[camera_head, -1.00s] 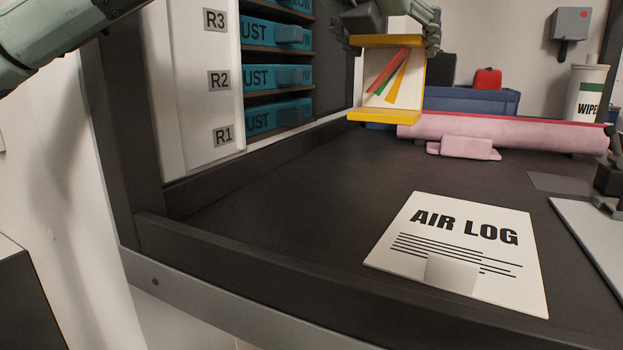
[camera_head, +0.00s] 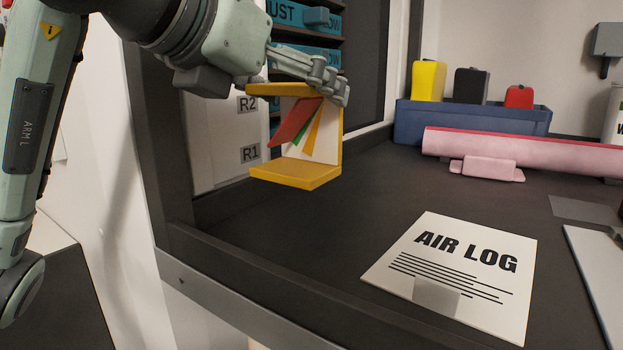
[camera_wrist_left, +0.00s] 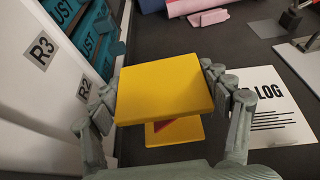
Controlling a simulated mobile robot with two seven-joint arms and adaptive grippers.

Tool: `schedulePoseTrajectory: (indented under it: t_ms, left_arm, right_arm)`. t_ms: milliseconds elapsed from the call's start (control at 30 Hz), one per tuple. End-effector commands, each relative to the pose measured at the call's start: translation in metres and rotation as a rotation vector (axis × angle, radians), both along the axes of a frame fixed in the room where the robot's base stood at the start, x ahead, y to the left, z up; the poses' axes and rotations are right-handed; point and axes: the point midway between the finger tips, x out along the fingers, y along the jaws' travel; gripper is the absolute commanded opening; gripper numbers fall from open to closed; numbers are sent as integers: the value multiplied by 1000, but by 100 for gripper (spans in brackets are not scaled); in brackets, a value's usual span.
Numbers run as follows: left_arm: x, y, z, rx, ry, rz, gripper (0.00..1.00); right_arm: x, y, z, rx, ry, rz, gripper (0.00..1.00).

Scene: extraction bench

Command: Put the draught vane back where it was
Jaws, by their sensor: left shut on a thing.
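The draught vane is a yellow-framed box with a white back and red, green and yellow strips (camera_head: 297,174). My left gripper (camera_head: 335,85) is shut on its top and holds it upright in the air in front of the drawer stack. In the left wrist view the vane's yellow top (camera_wrist_left: 165,88) sits between the two fingers, which touch its sides. The underside of the vane hangs clear of the bench (camera_head: 330,225) in the head view. My right gripper is not seen.
An AIR LOG sheet (camera_head: 440,300) lies on the bench at the front. A pink roll (camera_head: 530,150) and a blue bin (camera_head: 470,116) stand at the back right. The middle bench is clear.

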Motion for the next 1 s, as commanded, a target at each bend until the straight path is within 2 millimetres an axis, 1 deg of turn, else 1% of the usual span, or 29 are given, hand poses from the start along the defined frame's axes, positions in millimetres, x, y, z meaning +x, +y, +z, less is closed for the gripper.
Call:
schedulePoseTrajectory:
  t_ms: [33, 100, 267, 400, 500, 600, 900, 1000]
  left_arm:
    - [0, 0, -11, 1, 3, -1, 43]
    - [0, -1, -22, 0, 3, -1, 43]
    - [0, -1, -36, 0, 0, -1, 43]
    - [0, -1, -58, 0, 3, -1, 43]
    - [0, -1, -70, 0, 1, -2, 43]
    - [0, -1, -74, -1, -2, -2, 43]
    - [0, -1, -75, -2, -3, -2, 43]
    - [0, -1, -76, -1, -2, -2, 43]
  right_arm:
    - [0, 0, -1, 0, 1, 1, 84]
    - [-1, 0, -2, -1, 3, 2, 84]
    - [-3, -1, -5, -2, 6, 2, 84]
    - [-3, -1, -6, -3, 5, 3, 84]
    - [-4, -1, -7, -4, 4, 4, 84]
    - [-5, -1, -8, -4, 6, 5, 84]
    - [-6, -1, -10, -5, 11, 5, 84]
    - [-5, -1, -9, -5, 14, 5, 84]
